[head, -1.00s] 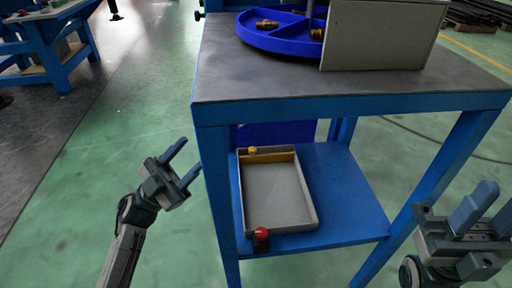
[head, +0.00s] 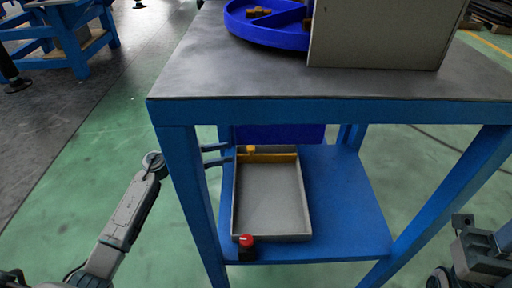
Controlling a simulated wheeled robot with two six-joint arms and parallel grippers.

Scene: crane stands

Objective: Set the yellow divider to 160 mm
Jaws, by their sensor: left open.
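The yellow divider (head: 280,158) is a bar across the grey tray (head: 272,238) near its far end. A small yellow knob (head: 251,149) sits at its left part. The tray lies on the blue lower shelf of the bench. My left gripper (head: 229,153) is open; its two fingers point right beside the tray's far left side, close to the divider's left end. I cannot tell whether they touch anything. The bench's front left leg hides the gripper's body. My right gripper (head: 500,240) is at the right edge, partly cut off, away from the tray.
A red knob on a dark block (head: 246,241) stands at the tray's front left corner. The blue bench leg (head: 190,190) crosses in front of my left arm. The shelf (head: 345,210) is bare right of the tray. A blue round tray (head: 265,35) and grey panel stand on top.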

